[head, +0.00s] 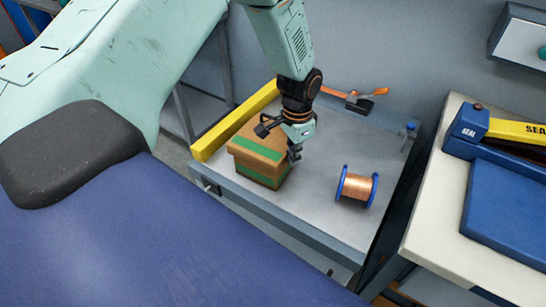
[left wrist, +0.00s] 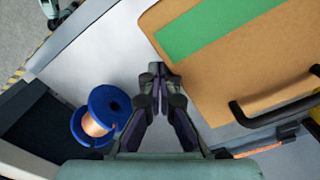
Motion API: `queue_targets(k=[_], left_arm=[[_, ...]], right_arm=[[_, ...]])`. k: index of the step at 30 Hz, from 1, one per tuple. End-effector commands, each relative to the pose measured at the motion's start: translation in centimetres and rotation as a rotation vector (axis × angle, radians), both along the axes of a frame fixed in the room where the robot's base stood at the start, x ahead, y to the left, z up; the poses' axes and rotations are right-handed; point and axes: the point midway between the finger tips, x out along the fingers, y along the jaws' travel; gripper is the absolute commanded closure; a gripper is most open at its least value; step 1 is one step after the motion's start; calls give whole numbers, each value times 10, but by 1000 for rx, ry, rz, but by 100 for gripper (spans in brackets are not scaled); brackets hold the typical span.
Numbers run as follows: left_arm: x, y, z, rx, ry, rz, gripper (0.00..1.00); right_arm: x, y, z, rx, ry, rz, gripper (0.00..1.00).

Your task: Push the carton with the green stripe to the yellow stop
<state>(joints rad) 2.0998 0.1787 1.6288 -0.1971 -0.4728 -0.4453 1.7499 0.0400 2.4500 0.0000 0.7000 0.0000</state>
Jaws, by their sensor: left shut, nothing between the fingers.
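The brown carton (head: 262,170) with green stripes stands on a grey bench top; its top and green stripe also fill the upper right of the left wrist view (left wrist: 265,65). The yellow stop (head: 222,134) is a long bar along the bench's left edge, beyond the carton. Whether carton and stop touch is unclear. My left gripper (head: 295,155) is shut and empty, low at the right side of the carton. In the left wrist view its fingertips (left wrist: 160,72) are close to the carton's edge; contact is not clear. My right gripper is not in view.
A copper wire spool (head: 357,187) with blue flanges stands on the bench right of the gripper. An orange-handled tool (head: 352,97) lies at the back, and a small blue-capped item (head: 409,130) stands at the right. A white table (head: 428,215) with a blue sealer (head: 466,130) is further right.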

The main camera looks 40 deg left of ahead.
Motion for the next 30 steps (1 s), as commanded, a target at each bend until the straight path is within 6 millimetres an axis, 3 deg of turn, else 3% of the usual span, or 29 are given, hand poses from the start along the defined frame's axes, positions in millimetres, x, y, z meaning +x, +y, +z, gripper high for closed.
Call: queue_targets(k=[30], left_arm=[[5,44,0,0,0,1,100]], right_arm=[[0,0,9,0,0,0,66]])
